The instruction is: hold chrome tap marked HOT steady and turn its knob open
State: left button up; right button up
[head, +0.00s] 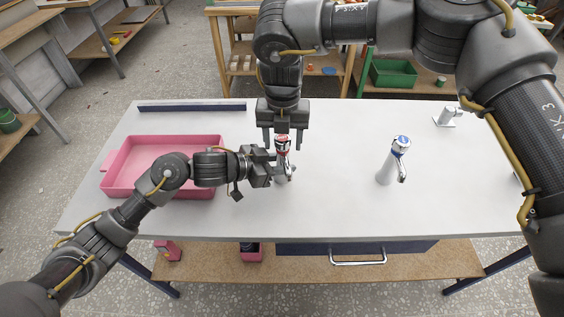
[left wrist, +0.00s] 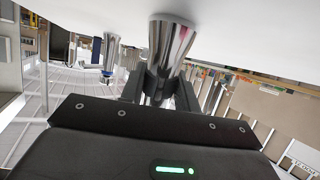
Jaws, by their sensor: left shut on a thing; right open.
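The chrome tap with the red-marked knob (head: 283,149) stands on the white table near its middle. The lettering on the knob is too small to read. My left gripper (head: 279,168) comes from the left and is shut on the tap's body, which also shows between the fingers in the left wrist view (left wrist: 168,45). My right gripper (head: 283,141) points down from above, open, with one finger on each side of the red knob. Whether its fingers touch the knob cannot be told.
A second tap with a blue-marked knob (head: 397,160) stands to the right. A pink tray (head: 120,186) lies at the left, beneath my left arm. A dark blue bar (head: 190,107) lies along the back edge. A small white fixture (head: 447,117) is at the back right. Bare tabletop lies between the taps.

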aim_at(283, 138)
jog(key=shift+r, duration=2.4)
pick_arm(q)
jog(key=o, duration=1.2)
jog(key=v, duration=1.2)
